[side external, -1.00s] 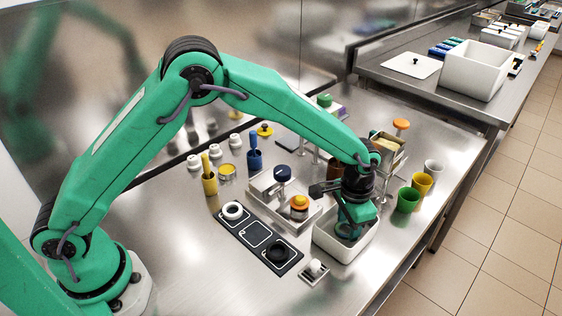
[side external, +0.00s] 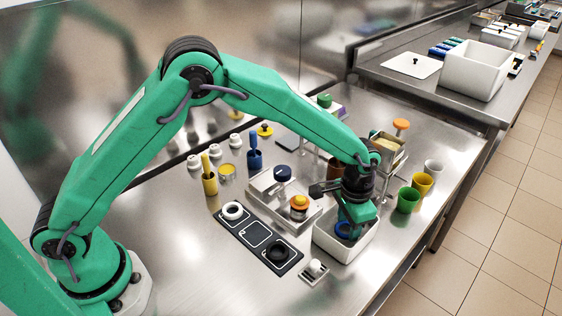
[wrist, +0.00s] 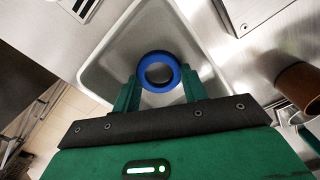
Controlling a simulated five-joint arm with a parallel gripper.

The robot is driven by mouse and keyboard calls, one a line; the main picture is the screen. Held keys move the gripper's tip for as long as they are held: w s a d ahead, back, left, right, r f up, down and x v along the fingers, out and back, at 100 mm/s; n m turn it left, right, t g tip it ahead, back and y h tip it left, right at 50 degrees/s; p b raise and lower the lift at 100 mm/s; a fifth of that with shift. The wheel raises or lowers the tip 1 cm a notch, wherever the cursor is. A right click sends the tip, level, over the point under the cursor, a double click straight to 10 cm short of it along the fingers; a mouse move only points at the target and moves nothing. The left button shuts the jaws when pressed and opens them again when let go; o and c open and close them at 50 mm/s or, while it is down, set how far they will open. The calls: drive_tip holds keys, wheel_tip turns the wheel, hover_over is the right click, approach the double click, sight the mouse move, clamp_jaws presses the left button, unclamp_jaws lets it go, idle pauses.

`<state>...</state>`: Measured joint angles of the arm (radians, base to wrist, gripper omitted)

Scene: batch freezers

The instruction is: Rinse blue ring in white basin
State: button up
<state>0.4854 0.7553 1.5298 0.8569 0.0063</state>
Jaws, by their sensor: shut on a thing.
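The blue ring (wrist: 158,57) is between the two green fingers of my gripper (wrist: 159,85) in the wrist view. My gripper is shut on it. The white basin (wrist: 103,70) lies around and below the ring in that view. In the side view, my gripper (side external: 350,226) points down inside the white basin (side external: 331,246), and part of the blue ring (side external: 343,229) shows below it. I cannot tell whether the ring touches the basin's floor.
A black mat (side external: 229,225) with a white ring (side external: 232,211) and a black ring (side external: 277,251) lies left of the basin. A small switch box (side external: 315,268) stands at its front. Green (side external: 408,200) and yellow (side external: 422,184) cups stand to the right. A metal container (side external: 390,157) is behind.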

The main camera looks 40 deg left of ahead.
drive_tip(key=shift+r, duration=0.15)
idle(0.4)
wheel_tip(320, 180, up, 8)
idle(1.4)
idle(2.2)
wheel_tip(320, 180, up, 4)
drive_tip(key=shift+f, duration=0.15)
idle(0.5)
drive_tip(key=shift+a, duration=0.1)
idle(0.4)
